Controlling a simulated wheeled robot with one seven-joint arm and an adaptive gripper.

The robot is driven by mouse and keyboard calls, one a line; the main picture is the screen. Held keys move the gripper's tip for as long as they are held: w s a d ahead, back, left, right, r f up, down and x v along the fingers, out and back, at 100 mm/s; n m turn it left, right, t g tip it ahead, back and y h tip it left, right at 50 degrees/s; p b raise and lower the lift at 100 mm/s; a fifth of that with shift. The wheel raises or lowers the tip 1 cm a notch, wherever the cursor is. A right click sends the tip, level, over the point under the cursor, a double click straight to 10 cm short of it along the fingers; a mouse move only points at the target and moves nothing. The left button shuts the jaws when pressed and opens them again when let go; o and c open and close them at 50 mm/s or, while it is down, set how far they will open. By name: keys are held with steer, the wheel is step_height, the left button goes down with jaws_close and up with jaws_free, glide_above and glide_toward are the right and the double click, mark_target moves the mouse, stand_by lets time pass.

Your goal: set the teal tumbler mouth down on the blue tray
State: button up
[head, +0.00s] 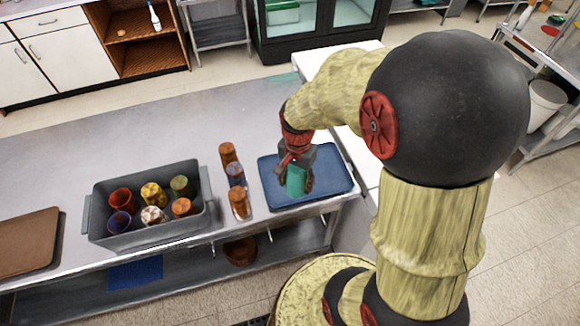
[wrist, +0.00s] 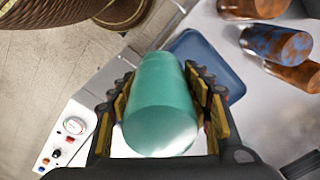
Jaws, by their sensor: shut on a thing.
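The teal tumbler (head: 296,181) is in my gripper (head: 295,186), over the blue tray (head: 336,186) in the head view. In the wrist view the teal tumbler (wrist: 162,95) lies between the two finger pads of my gripper (wrist: 163,105), which are shut on its sides. Its end nearest the wrist camera looks smooth and closed; its other end is hidden. Part of the blue tray (wrist: 197,48) shows behind it. I cannot tell whether the tumbler touches the tray. No other thing shows on the tray.
Left of the tray stand an orange tumbler (head: 228,153), a blue-patterned tumbler (head: 236,174) and another orange tumbler (head: 239,203) in a row. A grey bin (head: 150,237) with several tumblers is further left. A brown board (head: 28,242) lies at the far left. The counter behind is clear.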

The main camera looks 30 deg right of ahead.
steer(key=w+d+f, duration=0.1)
steer(key=w+f, duration=0.2)
steer(key=w+d+f+b, duration=0.1)
steer(key=w+f, duration=0.2)
steer(key=w, duration=0.1)
steer(key=w+d+f, duration=0.1)
steer(key=w+f, duration=0.2)
steer(key=w, duration=0.1)
steer(key=shift+w+d+b, duration=0.1)
steer(key=shift+d+b, duration=0.2)
steer(key=shift+b, duration=0.1)
steer(key=shift+w+f, duration=0.2)
steer(key=shift+d+f+b, duration=0.1)
steer(key=shift+f+b, duration=0.3)
steer(key=shift+f, duration=1.05)
steer(key=shift+f, duration=0.2)
steer(key=o, duration=1.2)
steer(key=shift+r, duration=0.1)
